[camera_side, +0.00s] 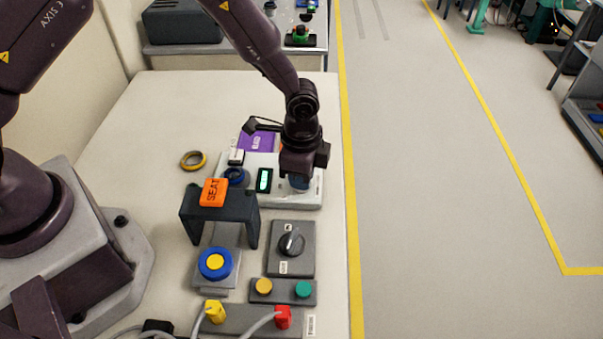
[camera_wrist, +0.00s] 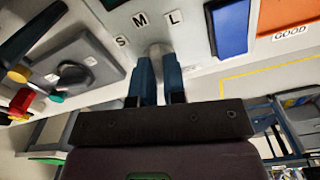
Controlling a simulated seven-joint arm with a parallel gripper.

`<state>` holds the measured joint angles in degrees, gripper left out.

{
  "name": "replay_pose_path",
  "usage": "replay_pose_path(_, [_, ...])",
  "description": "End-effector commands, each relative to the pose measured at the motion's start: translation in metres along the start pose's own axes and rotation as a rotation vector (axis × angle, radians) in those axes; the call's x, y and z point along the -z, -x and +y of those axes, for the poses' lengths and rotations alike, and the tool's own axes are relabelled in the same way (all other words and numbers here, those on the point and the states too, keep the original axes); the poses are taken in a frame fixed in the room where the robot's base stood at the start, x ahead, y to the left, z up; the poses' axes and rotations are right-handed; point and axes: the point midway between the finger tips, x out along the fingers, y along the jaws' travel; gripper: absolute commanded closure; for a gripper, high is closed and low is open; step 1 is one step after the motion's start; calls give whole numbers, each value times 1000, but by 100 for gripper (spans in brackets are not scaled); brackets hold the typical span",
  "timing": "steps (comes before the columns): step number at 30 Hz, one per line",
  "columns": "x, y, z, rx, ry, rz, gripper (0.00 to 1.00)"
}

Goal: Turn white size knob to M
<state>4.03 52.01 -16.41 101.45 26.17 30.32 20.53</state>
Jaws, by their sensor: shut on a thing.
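The white size knob (camera_wrist: 158,48) stands on the pale panel (camera_wrist: 195,38) in the wrist view, with the labels S (camera_wrist: 121,41), M (camera_wrist: 140,20) and L (camera_wrist: 174,17) around it. My gripper (camera_wrist: 159,62) has its two blue fingers on either side of the knob, shut on it. The fingers hide part of the knob, and I cannot tell which letter it points to. In the side view my gripper (camera_side: 299,184) reaches down onto the right end of the pale panel (camera_side: 284,202) and hides the knob.
A lit green display (camera_side: 264,180) is left of my gripper. A dark bridge stand (camera_side: 220,214) with an orange SEAT block (camera_side: 214,192) stands in front. A grey box with a black rotary knob (camera_side: 291,243) is near. A purple item (camera_side: 259,141) lies behind. The bench's right edge is close.

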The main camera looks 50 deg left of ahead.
Motion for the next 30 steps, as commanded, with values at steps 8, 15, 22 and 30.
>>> replay_pose_path(8, [0, 1, 0, 2, 153, 1, 100])
replay_pose_path(15, [0, 1, -1, 2, 215, 1, 100])
replay_pose_path(22, [0, 0, -1, 1, 226, 1, 100])
replay_pose_path(30, [0, 0, -1, 1, 225, 1, 77])
